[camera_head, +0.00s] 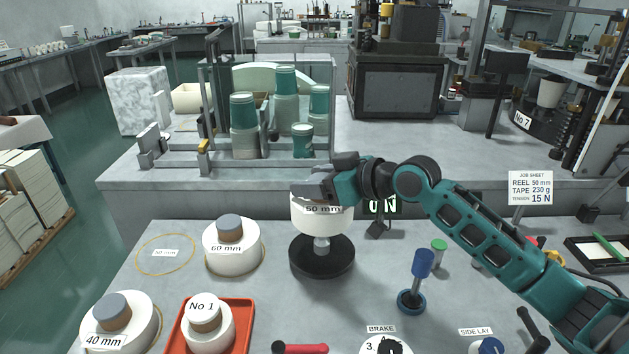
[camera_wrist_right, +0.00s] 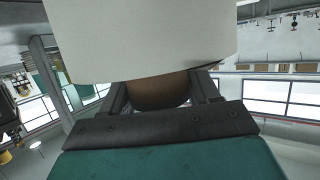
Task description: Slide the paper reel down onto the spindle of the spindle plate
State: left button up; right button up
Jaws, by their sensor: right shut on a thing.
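The white paper reel marked 50 mm (camera_head: 322,222) hangs upright over the spindle plate (camera_head: 322,266), a black round disc on the bench. A short length of pale metal spindle (camera_head: 321,246) shows between the reel's underside and the disc. Whether the spindle's top is inside the reel's bore is hidden. My right gripper (camera_head: 318,187) is above the reel and shut on it. In the right wrist view the fingers (camera_wrist_right: 160,98) close on the reel's brown core (camera_wrist_right: 158,92), with the white paper (camera_wrist_right: 150,40) beyond. My left gripper is not in view.
Reels marked 60 mm (camera_head: 232,258) and 40 mm (camera_head: 104,338) stand on the left. A blue-handled tool (camera_head: 421,270) stands right of the plate. A job sheet (camera_head: 530,187) reads reel 50 mm.

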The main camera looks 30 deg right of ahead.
jog(key=shift+r, duration=0.15)
jog(key=shift+p, duration=0.35)
jog(key=shift+f+b, duration=1.45)
jog(key=shift+f, duration=0.8)
jog(key=shift+p, duration=0.45)
